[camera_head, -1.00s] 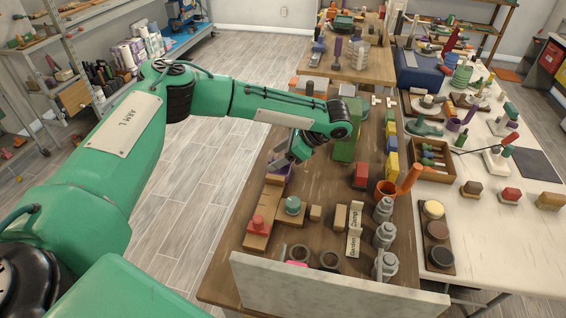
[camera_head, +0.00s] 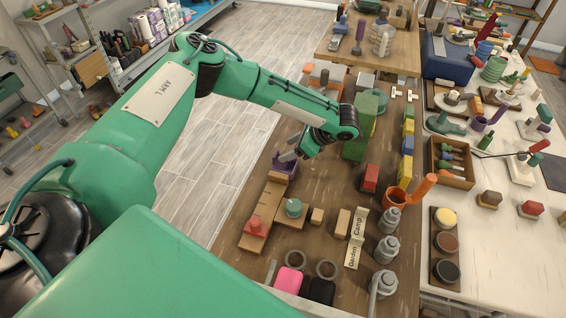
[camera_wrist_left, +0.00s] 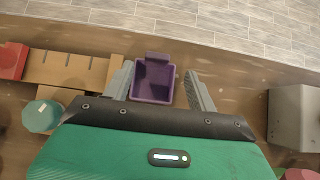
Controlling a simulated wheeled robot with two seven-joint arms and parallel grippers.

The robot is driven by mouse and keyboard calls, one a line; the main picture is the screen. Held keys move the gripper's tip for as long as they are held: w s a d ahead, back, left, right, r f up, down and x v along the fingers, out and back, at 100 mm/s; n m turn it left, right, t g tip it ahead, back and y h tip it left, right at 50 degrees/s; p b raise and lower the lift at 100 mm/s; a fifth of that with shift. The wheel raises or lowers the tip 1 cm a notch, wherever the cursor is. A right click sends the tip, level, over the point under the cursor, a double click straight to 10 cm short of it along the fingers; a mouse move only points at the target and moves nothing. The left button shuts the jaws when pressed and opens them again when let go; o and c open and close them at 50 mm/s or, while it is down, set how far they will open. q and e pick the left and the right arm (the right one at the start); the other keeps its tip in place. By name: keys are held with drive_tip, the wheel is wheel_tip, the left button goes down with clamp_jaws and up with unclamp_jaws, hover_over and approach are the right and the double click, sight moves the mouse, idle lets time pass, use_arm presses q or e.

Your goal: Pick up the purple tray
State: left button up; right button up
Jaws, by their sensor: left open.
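The purple tray (camera_wrist_left: 153,80) is a small open box with a tab on its far side. It sits on the brown wooden table near its left edge. In the left wrist view it lies between the two fingers of my left gripper (camera_wrist_left: 160,88), closer to the left finger. The fingers are apart, and I cannot tell whether the left one touches the tray. In the head view the purple tray (camera_head: 286,165) shows partly, under my left gripper (camera_head: 291,150). My right gripper is not in view.
A wooden board with a red block (camera_head: 255,226) and a teal knob (camera_head: 293,207) stand close to the tray. A green block (camera_head: 355,140) and a red block (camera_head: 369,178) stand to the right. A grey block (camera_wrist_left: 294,117) is right of the gripper in the wrist view.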

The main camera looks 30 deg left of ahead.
sight(277, 154)
use_arm(q)
drive_tip(key=shift+a+f, duration=0.15)
drive_tip(key=shift+a, duration=0.05)
drive_tip(key=shift+a+f, duration=0.1)
drive_tip(key=shift+a, duration=0.05)
drive_tip(key=p+x, duration=0.1)
drive_tip(key=x, duration=0.1)
drive_tip(key=p+x, duration=0.1)
drive_tip(key=x, duration=0.1)
drive_tip(key=shift+s+a+p, duration=0.25)
drive_tip(key=shift+s+p, duration=0.1)
drive_tip(key=shift+a+f, duration=0.15)
drive_tip(key=shift+f, duration=0.1)
drive_tip(key=c, duration=1.2)
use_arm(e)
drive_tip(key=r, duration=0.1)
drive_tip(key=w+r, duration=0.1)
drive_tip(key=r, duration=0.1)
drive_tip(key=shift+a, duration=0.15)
